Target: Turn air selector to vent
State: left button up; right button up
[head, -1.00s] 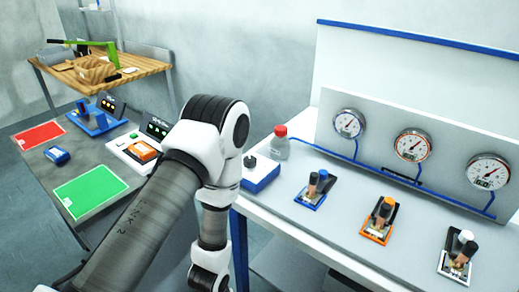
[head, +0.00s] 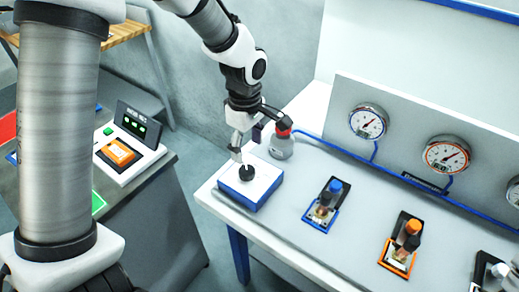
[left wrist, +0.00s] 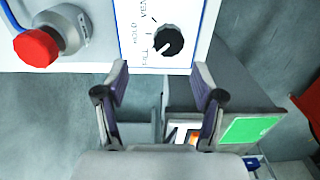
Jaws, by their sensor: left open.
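The air selector is a white-topped blue box (head: 250,188) at the near left corner of the white bench, with a round black knob (head: 246,173) on top. In the left wrist view the knob (left wrist: 168,41) shows beside the words FILL, HOLD and VENT, the last partly cut off. I cannot tell surely which word it points to. My left gripper (head: 238,157) is just above and behind the knob in the head view. In the left wrist view its fingers (left wrist: 160,82) are open and empty, with the knob beyond their tips. My right gripper is out of view.
A grey bottle with a red cap (head: 281,145) stands close behind the selector, near my left gripper. Blue (head: 322,207) and orange (head: 400,255) valve units stand to the right, before a gauge panel (head: 400,135). A dark table with an orange-buttoned device (head: 120,152) is at left.

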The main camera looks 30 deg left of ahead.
aim_at(247, 171)
pick_arm(q)
jog(key=s+f, duration=0.2)
jog(key=f, duration=0.1)
jog(key=shift+d+p, duration=0.35)
jog(key=f, duration=0.2)
jog(key=w+f, duration=0.1)
jog(key=f, duration=0.1)
jog(key=shift+a+f, duration=0.1)
jog(key=shift+a, duration=0.1)
jog(key=shift+s+d+r, duration=0.1)
jog(key=shift+s+r, duration=0.1)
jog(key=shift+c, duration=0.6)
jog(key=shift+s, duration=0.1)
jog(key=c, duration=1)
